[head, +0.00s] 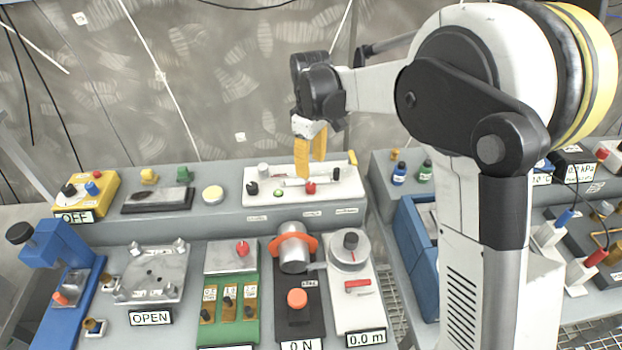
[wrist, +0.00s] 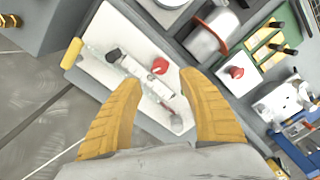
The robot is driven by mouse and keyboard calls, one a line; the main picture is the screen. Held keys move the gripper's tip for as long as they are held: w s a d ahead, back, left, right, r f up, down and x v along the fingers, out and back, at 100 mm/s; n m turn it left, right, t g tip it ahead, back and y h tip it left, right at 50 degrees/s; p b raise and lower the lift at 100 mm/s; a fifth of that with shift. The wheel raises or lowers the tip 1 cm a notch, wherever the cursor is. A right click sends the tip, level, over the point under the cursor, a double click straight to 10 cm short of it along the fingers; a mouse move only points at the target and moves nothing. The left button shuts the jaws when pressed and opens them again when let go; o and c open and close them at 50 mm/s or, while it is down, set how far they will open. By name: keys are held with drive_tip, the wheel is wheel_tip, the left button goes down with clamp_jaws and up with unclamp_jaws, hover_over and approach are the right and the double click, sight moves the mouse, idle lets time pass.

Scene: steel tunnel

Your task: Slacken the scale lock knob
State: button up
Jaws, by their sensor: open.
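A white panel (head: 330,200) at the back of the bench carries a silver, scale-like bar (head: 292,182). A red knob (head: 311,188) sits near the bar's middle, and a black knob (head: 252,188) near the panel's left end. No readable label shows which one is the scale lock knob. My gripper (head: 311,170) is open and empty, pointing down over the panel. I see no contact; the height gap is unclear.
In front stand a silver cylinder with an orange collar (head: 293,248), a dial unit with a black knob (head: 350,241), and a green block (head: 229,308). A yellow box (head: 88,192) marked OFF is at the left.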

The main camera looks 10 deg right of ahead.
sight(312, 186)
drive_tip(key=shift+r, duration=2)
drive_tip(key=s+d+r+m+t+b, duration=0.1)
drive_tip(key=s+d+r+m+t, duration=0.1)
drive_tip(key=s+d+r, duration=0.3)
drive_tip(key=s+d+r+m+t, duration=0.1)
drive_tip(key=s+d+m, duration=0.15)
drive_tip(key=s, duration=0.35)
drive_tip(key=s+d+f+m+t, duration=0.2)
drive_tip(key=s+m, duration=0.1)
drive_tip(key=s, duration=0.4)
drive_tip(key=s+d+f+m+t+b, duration=0.1)
drive_tip(key=s+d+f+m+t, duration=0.1)
drive_tip(key=s, duration=0.5)
drive_tip(key=shift+s+d+f+m+b, duration=0.3)
drive_tip(key=shift+d+f+m, duration=0.15)
drive_tip(key=shift+m, duration=0.2)
